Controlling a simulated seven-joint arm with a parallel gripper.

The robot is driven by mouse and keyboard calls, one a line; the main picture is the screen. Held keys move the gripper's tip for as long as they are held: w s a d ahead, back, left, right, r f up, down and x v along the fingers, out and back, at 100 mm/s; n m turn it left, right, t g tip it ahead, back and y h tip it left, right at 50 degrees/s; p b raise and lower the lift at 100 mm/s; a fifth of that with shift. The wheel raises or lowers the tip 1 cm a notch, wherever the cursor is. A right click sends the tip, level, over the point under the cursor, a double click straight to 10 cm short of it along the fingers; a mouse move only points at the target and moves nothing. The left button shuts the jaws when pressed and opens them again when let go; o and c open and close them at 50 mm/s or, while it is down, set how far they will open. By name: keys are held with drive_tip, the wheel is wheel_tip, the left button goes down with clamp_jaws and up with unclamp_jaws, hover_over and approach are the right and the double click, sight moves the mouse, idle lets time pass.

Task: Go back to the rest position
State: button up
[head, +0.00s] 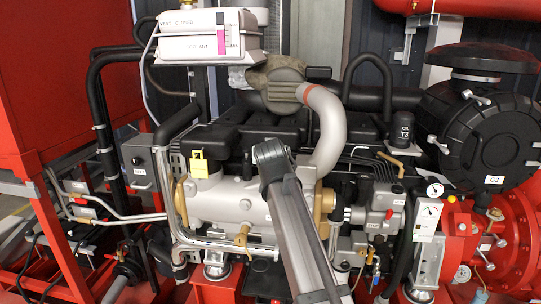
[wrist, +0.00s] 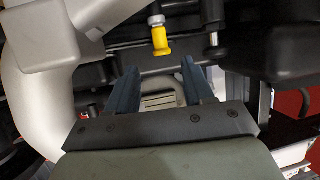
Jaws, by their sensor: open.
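My gripper shows in the wrist view (wrist: 158,78), its two dark blue-grey fingers apart with nothing between them. Beyond the fingers are dark engine parts and a pale ribbed surface. In the head view my arm rises from the bottom centre to a grey end in front of the engine block (head: 225,205). The fingers cannot be made out in the head view. A yellow-handled part (wrist: 160,40) is above the fingertips in the wrist view; whether I touch anything is unclear.
A white coolant tank (head: 205,45) stands at top left. A thick grey pipe (head: 330,125) curves right behind my arm. A yellow tag (head: 198,165) hangs left of it. A black round housing (head: 490,135) and red pump parts (head: 520,215) fill the right. Room is tight.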

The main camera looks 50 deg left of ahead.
idle(0.5)
